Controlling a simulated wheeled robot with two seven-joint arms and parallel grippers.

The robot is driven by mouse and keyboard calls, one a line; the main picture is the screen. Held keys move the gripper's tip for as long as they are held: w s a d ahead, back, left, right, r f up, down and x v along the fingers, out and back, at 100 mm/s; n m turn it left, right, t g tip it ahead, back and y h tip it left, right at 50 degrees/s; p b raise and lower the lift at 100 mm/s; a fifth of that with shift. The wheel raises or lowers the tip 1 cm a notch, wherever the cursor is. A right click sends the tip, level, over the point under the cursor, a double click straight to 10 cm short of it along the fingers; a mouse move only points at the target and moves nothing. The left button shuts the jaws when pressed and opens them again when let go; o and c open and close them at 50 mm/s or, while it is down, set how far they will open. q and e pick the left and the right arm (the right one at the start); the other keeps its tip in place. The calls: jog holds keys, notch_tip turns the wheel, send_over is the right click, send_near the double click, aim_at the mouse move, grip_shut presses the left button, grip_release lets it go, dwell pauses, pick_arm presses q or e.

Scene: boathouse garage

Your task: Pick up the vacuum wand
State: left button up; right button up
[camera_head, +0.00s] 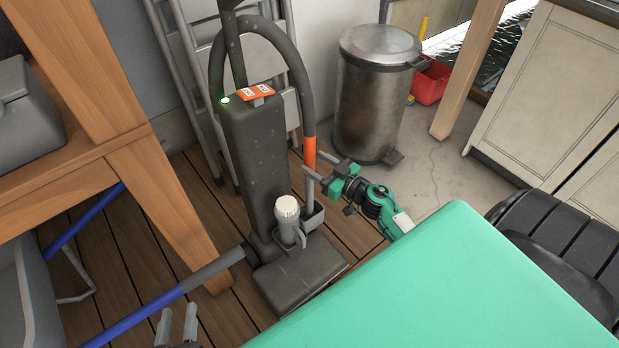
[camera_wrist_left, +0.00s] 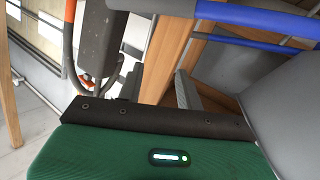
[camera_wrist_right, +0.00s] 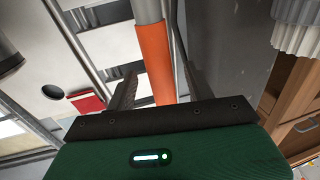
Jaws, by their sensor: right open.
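The vacuum wand (camera_head: 309,153) stands upright at the right side of the dark grey vacuum (camera_head: 252,150), with an orange section below the curved hose. My right gripper (camera_head: 317,164) is open at the wand's orange part. In the right wrist view the orange section (camera_wrist_right: 153,60) shows between my two spread fingers (camera_wrist_right: 155,88); no grip on it shows. My left gripper (camera_head: 177,325) is low at the bottom edge of the head view, away from the wand. In the left wrist view its fingers (camera_wrist_left: 158,88) are apart with nothing held between them.
A blue bar with a grey grip (camera_head: 140,318) reaches up to the vacuum's base. A wooden table leg (camera_head: 165,205) stands left of it. A metal bin (camera_head: 372,100) stands behind my right gripper. A green surface (camera_head: 440,290) fills the front right. A ladder (camera_head: 190,60) leans behind.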

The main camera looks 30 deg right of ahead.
jog(key=shift+x, duration=1.55)
jog(key=c, duration=1)
pick_arm(q)
jog(key=r, duration=0.1)
jog(key=w+r+t, duration=0.1)
jog(key=r, duration=0.1)
jog(key=shift+w+a+t, duration=0.3)
jog(key=shift+w+a, duration=0.05)
jog(key=shift+w, duration=0.05)
jog(key=shift+f, duration=0.15)
pick_arm(e)
jog(key=shift+d+r, duration=0.1)
jog(key=shift+r, duration=0.05)
